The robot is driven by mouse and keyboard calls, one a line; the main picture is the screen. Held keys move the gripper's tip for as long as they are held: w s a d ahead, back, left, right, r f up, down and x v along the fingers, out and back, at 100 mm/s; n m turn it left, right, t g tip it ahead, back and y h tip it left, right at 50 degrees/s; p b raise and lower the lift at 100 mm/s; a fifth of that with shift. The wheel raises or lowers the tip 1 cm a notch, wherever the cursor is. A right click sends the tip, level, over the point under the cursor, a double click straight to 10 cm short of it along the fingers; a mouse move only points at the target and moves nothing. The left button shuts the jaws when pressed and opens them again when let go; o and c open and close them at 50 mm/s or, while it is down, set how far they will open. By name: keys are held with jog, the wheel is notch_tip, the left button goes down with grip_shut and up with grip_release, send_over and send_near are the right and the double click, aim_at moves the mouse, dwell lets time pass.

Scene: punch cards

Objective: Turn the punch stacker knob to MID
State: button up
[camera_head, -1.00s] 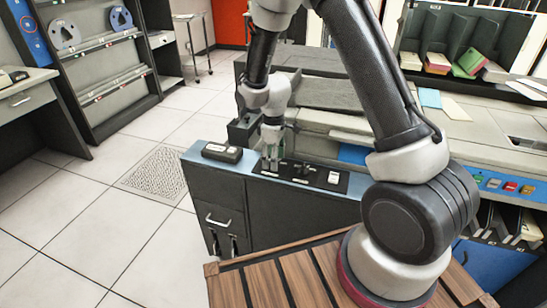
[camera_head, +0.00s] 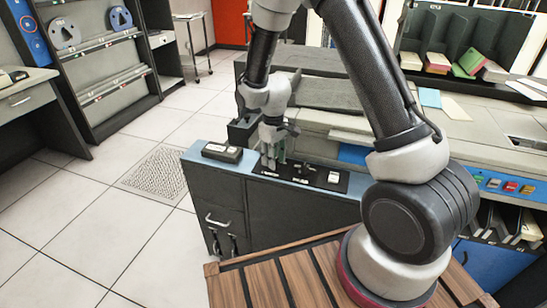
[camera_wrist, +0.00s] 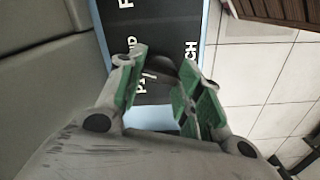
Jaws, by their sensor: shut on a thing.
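The black control panel (camera_head: 322,187) lies on the blue top of the dark cabinet, with small knobs and a white switch. My gripper (camera_head: 269,163) points down at the panel's left end. In the wrist view, my gripper (camera_wrist: 166,90) has its green-padded fingers on either side of a dark knob (camera_wrist: 160,76) and is shut on it. White lettering shows beside the knob, partly covered by the fingers. The MID mark and the knob's exact setting cannot be read.
A small black box (camera_head: 222,152) sits on the cabinet top left of my gripper. A row of coloured buttons (camera_head: 510,184) is on the machine at the right. Open tiled floor (camera_head: 90,225) lies at the left.

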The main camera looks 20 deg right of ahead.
jog(key=shift+m, duration=2.3)
jog(key=o, duration=1)
notch_tip(320, 180, up, 12)
jog(key=shift+r, duration=0.1)
